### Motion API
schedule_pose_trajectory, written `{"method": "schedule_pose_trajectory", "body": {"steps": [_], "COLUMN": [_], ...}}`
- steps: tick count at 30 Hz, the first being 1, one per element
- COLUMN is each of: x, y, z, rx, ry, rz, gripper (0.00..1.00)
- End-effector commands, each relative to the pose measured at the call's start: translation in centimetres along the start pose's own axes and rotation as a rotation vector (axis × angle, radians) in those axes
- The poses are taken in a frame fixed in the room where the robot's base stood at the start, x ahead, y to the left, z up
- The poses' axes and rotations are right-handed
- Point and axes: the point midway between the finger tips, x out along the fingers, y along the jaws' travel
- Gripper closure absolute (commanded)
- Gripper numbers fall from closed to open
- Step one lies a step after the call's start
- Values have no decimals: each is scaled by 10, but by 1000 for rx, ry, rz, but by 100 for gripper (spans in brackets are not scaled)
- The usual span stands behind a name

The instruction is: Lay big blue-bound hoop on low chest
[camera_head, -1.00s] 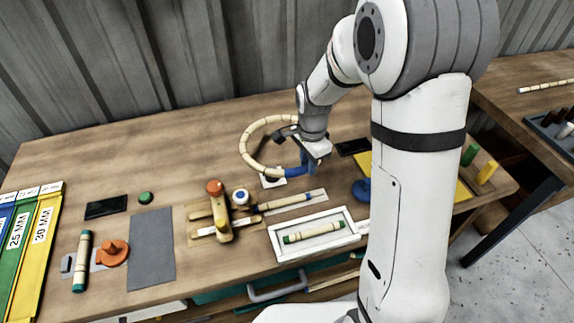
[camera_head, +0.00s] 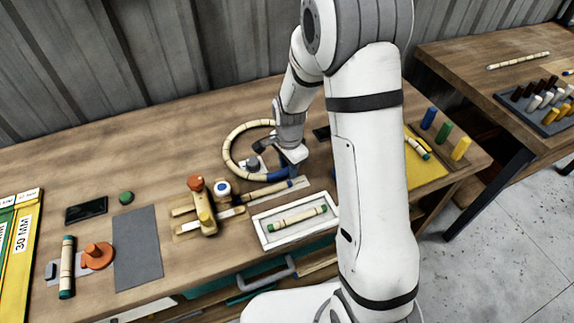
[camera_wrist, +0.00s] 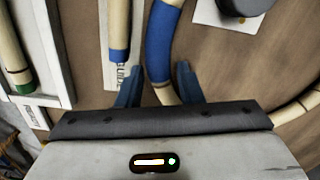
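The big hoop (camera_head: 229,151) is pale jointed rattan with a blue-bound stretch at its near side. It appears to lie on the workbench. My gripper (camera_head: 284,171) is at the hoop's near right side in the head view. In the wrist view, the blue fingers of my gripper (camera_wrist: 158,82) stand apart, with the hoop (camera_wrist: 164,94) between them just past the end of the blue binding (camera_wrist: 160,45). The gap is wider than the rattan, and the hoop is nearer the right finger. I cannot pick out a low chest in these views.
A grey cylinder (camera_head: 253,162) stands inside the hoop. A white tray (camera_head: 262,240) with a green-ended stick and a wooden jig (camera_head: 207,222) are in front. A yellow mat (camera_head: 428,180) lies right. A second table (camera_head: 450,60) stands beyond a gap.

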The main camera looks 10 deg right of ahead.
Motion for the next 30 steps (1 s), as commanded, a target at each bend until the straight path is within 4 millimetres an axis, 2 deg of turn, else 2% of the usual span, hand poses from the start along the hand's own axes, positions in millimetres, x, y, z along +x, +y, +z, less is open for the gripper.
{"method": "schedule_pose_trajectory", "body": {"steps": [1,4,11,15,17,24,30], "x": [0,0,-1,-8,-16,-68,-104], "y": [0,0,0,0,-1,-1,0], "z": [0,0,0,-1,-1,-1,-1], "rx": [0,0,1,1,1,1,2], "ry": [0,0,0,1,1,3,2], "rz": [0,0,0,-2,-4,-7,-4], "gripper": [63,55,54,54,54,54,54]}}
